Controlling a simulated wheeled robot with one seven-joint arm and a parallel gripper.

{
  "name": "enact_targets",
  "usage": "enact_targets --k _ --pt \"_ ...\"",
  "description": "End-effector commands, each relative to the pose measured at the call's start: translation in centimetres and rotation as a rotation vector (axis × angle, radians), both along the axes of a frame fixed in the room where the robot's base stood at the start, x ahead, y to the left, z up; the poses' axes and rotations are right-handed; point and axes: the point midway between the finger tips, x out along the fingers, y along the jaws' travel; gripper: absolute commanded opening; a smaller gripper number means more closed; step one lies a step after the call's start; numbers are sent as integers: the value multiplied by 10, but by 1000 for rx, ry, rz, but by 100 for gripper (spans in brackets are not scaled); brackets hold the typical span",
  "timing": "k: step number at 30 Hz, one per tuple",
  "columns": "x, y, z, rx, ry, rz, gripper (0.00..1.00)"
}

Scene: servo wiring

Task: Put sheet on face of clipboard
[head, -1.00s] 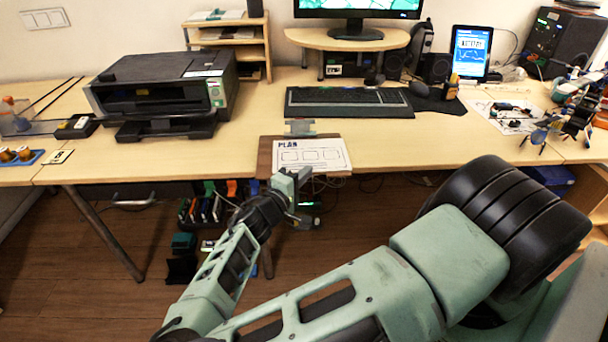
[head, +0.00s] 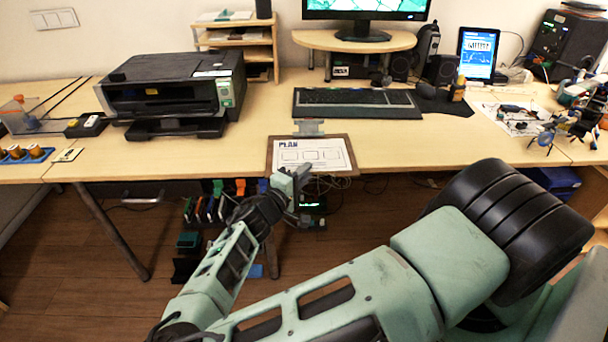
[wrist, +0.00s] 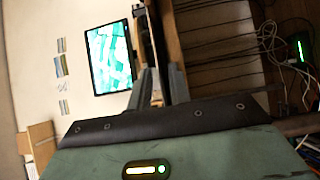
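The white sheet (head: 312,155), headed PLAN with several boxes drawn on it, lies face up on the brown clipboard (head: 353,166). A brown margin shows around the sheet's left and right sides. The clipboard rests at the table's front edge, its grey metal clip (head: 308,128) at the far end, by the sheet's top edge. My gripper (head: 297,178) is at the near edge of the clipboard, left of its middle. In the wrist view, the gripper's two grey fingers (wrist: 160,88) stand apart with a narrow gap. I see no sheet held between them.
A keyboard (head: 355,103) lies behind the clipboard, with a monitor on a stand beyond. A black printer (head: 172,92) stands to the left. Bare table lies either side of the clipboard. Cables and bins hang below the table edge.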

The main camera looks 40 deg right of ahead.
Motion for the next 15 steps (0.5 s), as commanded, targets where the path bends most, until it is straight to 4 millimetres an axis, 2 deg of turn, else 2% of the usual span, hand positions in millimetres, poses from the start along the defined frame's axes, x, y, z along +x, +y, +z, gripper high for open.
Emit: enact_targets --k 10,15 --pt "-1 2 0 0 0 0 26" --pt "-6 21 -1 1 -1 3 26"
